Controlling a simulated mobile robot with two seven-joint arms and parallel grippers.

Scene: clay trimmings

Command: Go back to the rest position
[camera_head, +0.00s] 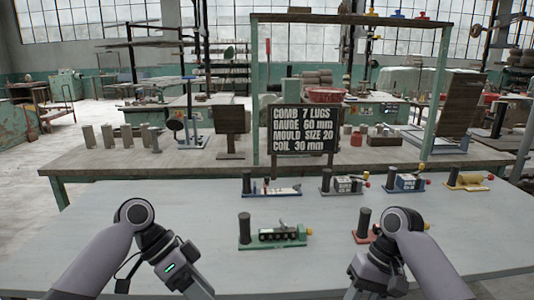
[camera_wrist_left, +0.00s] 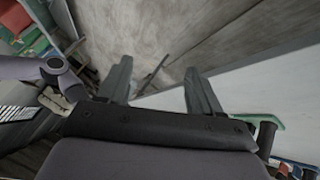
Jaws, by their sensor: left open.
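My left arm (camera_head: 170,262) comes in from the lower left of the head view, and its fingers are cut off by the bottom edge. In the left wrist view my left gripper (camera_wrist_left: 160,78) shows two fingers wide apart with nothing between them; it is open and empty. My right arm (camera_head: 395,235) comes in from the lower right and bends over the front of the white table. Only its wrist end shows at the bottom edge, and its fingers are hidden. Neither arm visibly touches an object.
A white table (camera_head: 150,225) fills the foreground. A green tool (camera_head: 280,234) stands between my arms. A red-based tool (camera_head: 364,226) is partly behind my right arm. Several tools line the back edge, including a yellow one (camera_head: 468,181). A black sign (camera_head: 304,129) stands behind.

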